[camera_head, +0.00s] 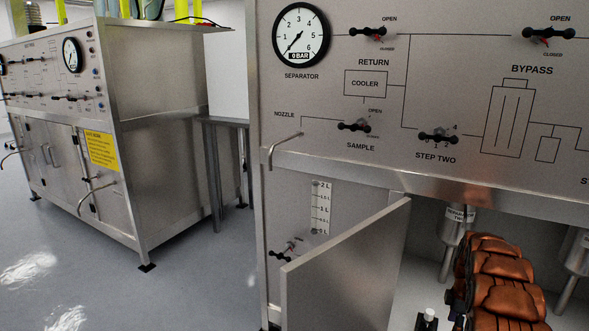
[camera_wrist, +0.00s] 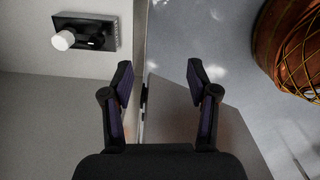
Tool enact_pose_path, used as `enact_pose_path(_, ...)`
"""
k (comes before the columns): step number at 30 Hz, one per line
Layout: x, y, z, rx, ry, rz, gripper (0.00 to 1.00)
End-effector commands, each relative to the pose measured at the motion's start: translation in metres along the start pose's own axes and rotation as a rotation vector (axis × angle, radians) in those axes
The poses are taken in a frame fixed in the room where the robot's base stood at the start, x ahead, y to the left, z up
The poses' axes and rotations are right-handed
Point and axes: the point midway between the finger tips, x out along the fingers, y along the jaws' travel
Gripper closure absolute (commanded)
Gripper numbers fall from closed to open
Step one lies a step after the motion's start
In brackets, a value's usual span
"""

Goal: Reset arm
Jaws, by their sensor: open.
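My gripper (camera_wrist: 160,80) shows in the wrist view with its two dark fingers spread apart. Nothing is held between them. Below and between the fingers are a narrow upright edge and a grey panel; I cannot tell how far away they are. A black box with a white knob (camera_wrist: 85,33) is on the pale surface to the upper left of the fingers, apart from them. The gripper cannot be made out in the head view.
In the head view, an open cabinet door (camera_head: 345,265) sticks out below the control panel (camera_head: 440,60) with its gauge (camera_head: 300,35) and black valve handles. A bent nozzle (camera_head: 283,148) juts out. A second cabinet (camera_head: 180,170) stands left. Grey floor (camera_head: 200,275) between them is clear.

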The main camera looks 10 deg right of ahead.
Motion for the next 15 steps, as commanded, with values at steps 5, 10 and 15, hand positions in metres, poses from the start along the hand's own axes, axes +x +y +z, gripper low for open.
enact_pose_path(5, -0.054, -0.015, -0.025, 0.064, -0.010, -0.005, 0.41)
enact_pose_path(10, -0.110, -0.040, -0.054, 0.152, -0.021, -0.016, 0.41)
enact_pose_path(15, -0.163, -0.070, -0.081, 0.241, -0.029, -0.023, 0.41)
